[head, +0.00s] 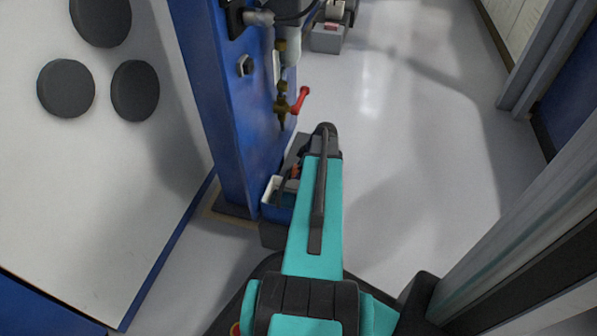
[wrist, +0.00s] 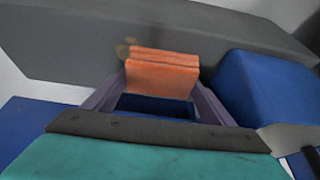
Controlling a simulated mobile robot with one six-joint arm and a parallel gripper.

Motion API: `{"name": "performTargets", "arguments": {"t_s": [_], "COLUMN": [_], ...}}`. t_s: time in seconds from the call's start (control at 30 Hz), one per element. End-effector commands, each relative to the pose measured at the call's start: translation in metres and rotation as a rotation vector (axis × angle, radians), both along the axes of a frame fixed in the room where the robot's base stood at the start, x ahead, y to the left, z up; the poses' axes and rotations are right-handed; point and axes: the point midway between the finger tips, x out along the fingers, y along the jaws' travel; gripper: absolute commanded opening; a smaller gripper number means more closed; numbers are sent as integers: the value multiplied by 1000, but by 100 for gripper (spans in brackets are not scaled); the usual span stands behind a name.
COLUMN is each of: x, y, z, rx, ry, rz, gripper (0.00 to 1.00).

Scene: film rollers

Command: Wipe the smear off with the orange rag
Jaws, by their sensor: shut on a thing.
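The orange rag (wrist: 162,76) is held between the two fingers of my gripper (wrist: 160,84) in the wrist view, folded, with its top edge up. A small brownish-yellow smear (wrist: 122,50) shows on the grey surface (wrist: 60,52) just beyond the rag's upper left corner. Part of the smear may be hidden behind the rag. I cannot tell whether the rag touches the grey surface.
A blue block-like part (wrist: 262,88) stands close on the right in the wrist view. In the head view a blue upright (head: 225,110) with a red-handled valve (head: 299,100) stands left of my arm. A blue bin (head: 277,212) sits by its foot. Open floor (head: 420,130) lies right.

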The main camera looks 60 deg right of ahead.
Motion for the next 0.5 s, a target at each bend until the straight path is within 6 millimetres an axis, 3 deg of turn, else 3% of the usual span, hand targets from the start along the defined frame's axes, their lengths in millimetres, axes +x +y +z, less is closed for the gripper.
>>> {"name": "performTargets", "arguments": {"t_s": [0.5], "x": [-6], "y": [14], "z": [-2], "rx": [6], "ry": [6], "rz": [3], "gripper": [52]}}
